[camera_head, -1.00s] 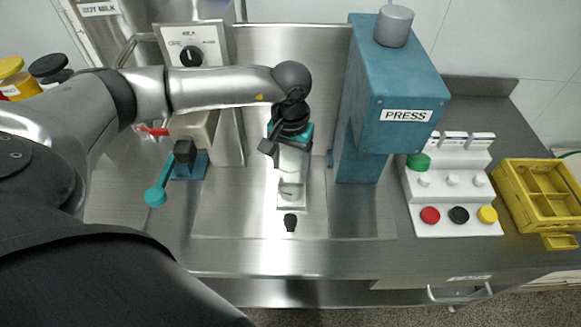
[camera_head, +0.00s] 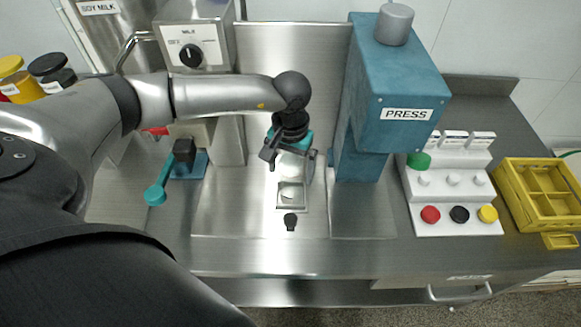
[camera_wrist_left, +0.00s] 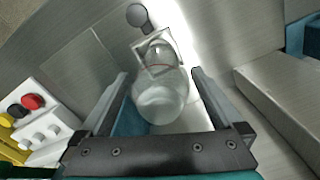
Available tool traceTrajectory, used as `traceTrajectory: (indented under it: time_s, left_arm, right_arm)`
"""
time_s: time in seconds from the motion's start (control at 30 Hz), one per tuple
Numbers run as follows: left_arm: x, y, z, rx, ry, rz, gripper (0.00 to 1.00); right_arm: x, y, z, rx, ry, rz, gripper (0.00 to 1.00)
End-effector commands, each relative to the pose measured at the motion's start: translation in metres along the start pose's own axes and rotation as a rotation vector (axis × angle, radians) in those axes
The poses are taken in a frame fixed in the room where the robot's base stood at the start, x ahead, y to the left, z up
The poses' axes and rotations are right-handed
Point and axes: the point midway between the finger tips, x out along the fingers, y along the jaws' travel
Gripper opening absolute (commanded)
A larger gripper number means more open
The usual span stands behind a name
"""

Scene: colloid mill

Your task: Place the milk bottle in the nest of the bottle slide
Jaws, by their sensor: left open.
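The clear milk bottle (camera_wrist_left: 163,98) is between the two fingers of my left gripper (camera_wrist_left: 168,98) in the left wrist view. Gaps show beside the bottle; the gripper is open around it. In the head view the gripper (camera_head: 290,155) is over the slide and partly hides the bottle. The bottle slide's square nest (camera_head: 291,208) is just in front of it, with a black knob (camera_head: 290,221) at the front. In the wrist view the bottle's far end overlaps the nest frame (camera_wrist_left: 141,47); I cannot tell if it is fully seated. My right gripper is not in view.
The blue press (camera_head: 395,85) stands close on the right of the slide. A dispenser with a dial (camera_head: 191,55) and a teal-handled lever (camera_head: 157,193) are on the left. A white button stand (camera_head: 455,222) and a yellow crate (camera_head: 545,195) are far right. The steel counter in front is clear.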

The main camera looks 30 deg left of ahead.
Motion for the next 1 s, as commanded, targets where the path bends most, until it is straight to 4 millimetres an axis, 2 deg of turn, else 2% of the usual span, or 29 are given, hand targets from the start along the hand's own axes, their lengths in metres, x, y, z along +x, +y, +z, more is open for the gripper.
traceTrajectory:
  time_s: [0.17,0.5,0.63,0.8,1.0]
  left_arm:
    - [-0.012,0.000,-0.001,0.000,0.004,0.001,1.00]
    - [-0.084,0.000,-0.001,0.002,0.005,0.001,1.00]
    - [-0.106,0.000,-0.001,0.000,0.004,0.001,1.00]
    - [-0.120,0.000,0.000,0.001,0.001,0.000,1.00]
    - [-0.123,0.000,0.000,0.000,0.001,0.000,1.00]
  right_arm:
    - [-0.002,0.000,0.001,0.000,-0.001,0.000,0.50]
    - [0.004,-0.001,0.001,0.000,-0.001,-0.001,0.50]
    - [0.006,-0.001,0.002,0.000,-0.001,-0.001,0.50]
    - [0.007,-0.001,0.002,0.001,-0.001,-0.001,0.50]
    - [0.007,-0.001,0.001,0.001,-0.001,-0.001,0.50]
